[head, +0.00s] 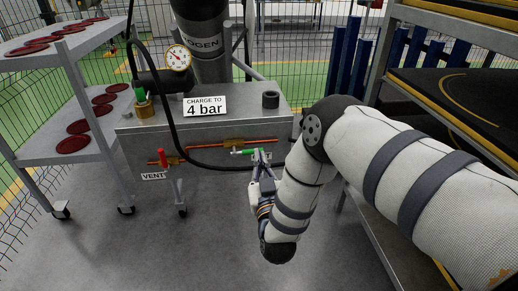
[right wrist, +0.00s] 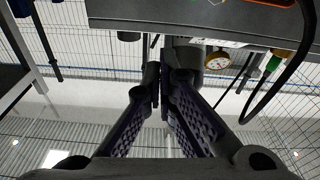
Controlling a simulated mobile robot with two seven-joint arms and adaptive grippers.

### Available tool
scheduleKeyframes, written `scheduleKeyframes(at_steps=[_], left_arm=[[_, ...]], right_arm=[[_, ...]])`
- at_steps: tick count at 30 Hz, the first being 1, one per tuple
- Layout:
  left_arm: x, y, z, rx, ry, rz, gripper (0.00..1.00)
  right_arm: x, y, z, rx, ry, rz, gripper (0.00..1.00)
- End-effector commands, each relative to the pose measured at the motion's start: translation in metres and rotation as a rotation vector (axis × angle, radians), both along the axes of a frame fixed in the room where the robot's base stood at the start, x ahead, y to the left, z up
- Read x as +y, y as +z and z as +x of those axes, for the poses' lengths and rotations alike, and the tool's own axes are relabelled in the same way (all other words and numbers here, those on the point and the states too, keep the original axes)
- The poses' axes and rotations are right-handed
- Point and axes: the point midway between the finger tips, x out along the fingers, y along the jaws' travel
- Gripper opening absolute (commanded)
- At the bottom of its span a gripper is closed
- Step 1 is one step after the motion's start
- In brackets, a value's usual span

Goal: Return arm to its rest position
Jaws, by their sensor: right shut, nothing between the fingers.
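My right arm (head: 385,160), white with grey bands, comes in from the right and bends down at the elbow. Its gripper (head: 260,158) points up at the front face of the grey charging cart (head: 215,160), close to a green-handled valve (head: 243,152); I cannot tell whether it touches the handle. In the right wrist view the two dark fingers (right wrist: 158,92) are together with nothing between them, under the cart's edge. My left gripper is not in view.
The cart carries a pressure gauge (head: 177,58), a "CHARGE TO 4 bar" sign (head: 205,106), a black hose (head: 172,115) and a red vent handle (head: 162,157). A shelf rack (head: 75,50) with dark red discs stands left, another rack (head: 440,45) right. Floor in front is clear.

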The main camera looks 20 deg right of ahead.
Motion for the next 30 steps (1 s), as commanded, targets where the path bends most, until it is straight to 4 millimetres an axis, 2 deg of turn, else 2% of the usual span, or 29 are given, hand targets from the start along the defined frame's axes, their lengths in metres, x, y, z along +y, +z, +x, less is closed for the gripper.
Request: scheduleKeyframes(at_steps=[15,17,19,20,21,23,24,26,27,29,30], left_arm=[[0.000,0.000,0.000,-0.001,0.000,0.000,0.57],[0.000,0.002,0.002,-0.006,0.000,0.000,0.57],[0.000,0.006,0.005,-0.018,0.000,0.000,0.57],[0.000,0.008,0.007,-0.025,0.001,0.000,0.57],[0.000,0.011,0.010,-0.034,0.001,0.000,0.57],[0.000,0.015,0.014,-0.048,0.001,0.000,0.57],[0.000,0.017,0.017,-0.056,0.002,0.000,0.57],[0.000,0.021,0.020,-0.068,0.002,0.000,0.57],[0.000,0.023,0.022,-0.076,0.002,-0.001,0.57],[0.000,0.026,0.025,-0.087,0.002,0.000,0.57],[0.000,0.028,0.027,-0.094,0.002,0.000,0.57]], right_arm=[[0.001,-0.003,-0.004,0.010,0.003,0.002,0.00],[0.003,-0.016,-0.010,0.068,0.022,0.012,0.00],[0.009,-0.049,-0.031,0.225,0.070,0.042,0.00],[0.013,-0.069,-0.046,0.318,0.094,0.062,0.00],[0.016,-0.095,-0.072,0.455,0.123,0.088,0.00],[0.020,-0.132,-0.119,0.667,0.159,0.131,0.00],[0.022,-0.152,-0.154,0.802,0.172,0.159,0.00],[0.022,-0.174,-0.210,0.998,0.182,0.197,0.00],[0.021,-0.184,-0.249,1.127,0.181,0.223,0.00],[0.019,-0.191,-0.307,1.311,0.173,0.257,0.00],[0.017,-0.191,-0.344,1.423,0.163,0.279,0.00]])
